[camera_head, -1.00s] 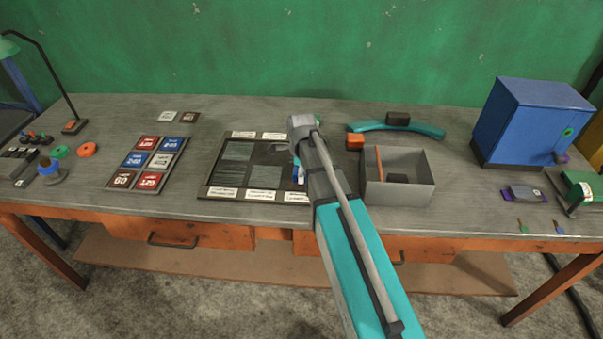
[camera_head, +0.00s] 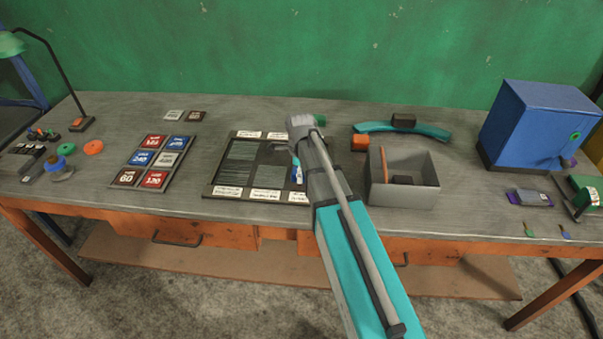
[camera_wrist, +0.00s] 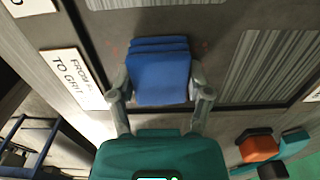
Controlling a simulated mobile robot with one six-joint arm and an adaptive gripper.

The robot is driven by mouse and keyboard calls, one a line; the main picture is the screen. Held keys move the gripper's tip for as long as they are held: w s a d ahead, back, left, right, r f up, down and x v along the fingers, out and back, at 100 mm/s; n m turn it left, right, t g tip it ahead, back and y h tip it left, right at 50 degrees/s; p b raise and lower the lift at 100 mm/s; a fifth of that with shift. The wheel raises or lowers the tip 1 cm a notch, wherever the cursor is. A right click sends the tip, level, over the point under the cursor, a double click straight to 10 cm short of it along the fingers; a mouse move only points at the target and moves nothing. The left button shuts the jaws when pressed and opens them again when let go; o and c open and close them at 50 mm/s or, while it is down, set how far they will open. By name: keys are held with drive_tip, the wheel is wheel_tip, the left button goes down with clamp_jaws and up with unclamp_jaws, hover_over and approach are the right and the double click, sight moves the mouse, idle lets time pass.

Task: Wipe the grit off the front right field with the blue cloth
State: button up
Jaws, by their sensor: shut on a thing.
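The blue cloth (camera_wrist: 158,62) is folded and pinched between the two fingers of my gripper (camera_wrist: 160,82) in the wrist view. It lies over a dark field at the front right of the board (camera_wrist: 225,20). Whether it presses on the surface is hard to tell. A few faint reddish specks show beside the cloth on the dark surface. In the head view the board (camera_head: 208,188) lies mid-table, and my arm hides most of its right side.
A white label (camera_wrist: 72,78) sits along the board's front edge. A tile tray (camera_head: 152,162) lies to the left. A blue cabinet (camera_head: 535,125) stands far right.

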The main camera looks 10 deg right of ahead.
drive_tip(key=shift+d, duration=0.15)
drive_tip(key=shift+s+d+f, duration=0.1)
drive_tip(key=shift+s+d, duration=0.2)
drive_tip(key=shift+d, duration=0.55)
drive_tip(key=shift+s+d, duration=0.3)
drive_tip(key=shift+d, duration=0.55)
drive_tip(key=shift+a, duration=0.15)
drive_tip(key=shift+w+a, duration=0.35)
drive_tip(key=shift+a, duration=0.5)
drive_tip(key=shift+w+a, duration=0.3)
drive_tip(key=shift+a, duration=0.5)
drive_tip(key=shift+s+d, duration=0.2)
drive_tip(key=shift+d, duration=0.25)
drive_tip(key=shift+s+d, duration=0.2)
drive_tip(key=shift+d, duration=0.25)
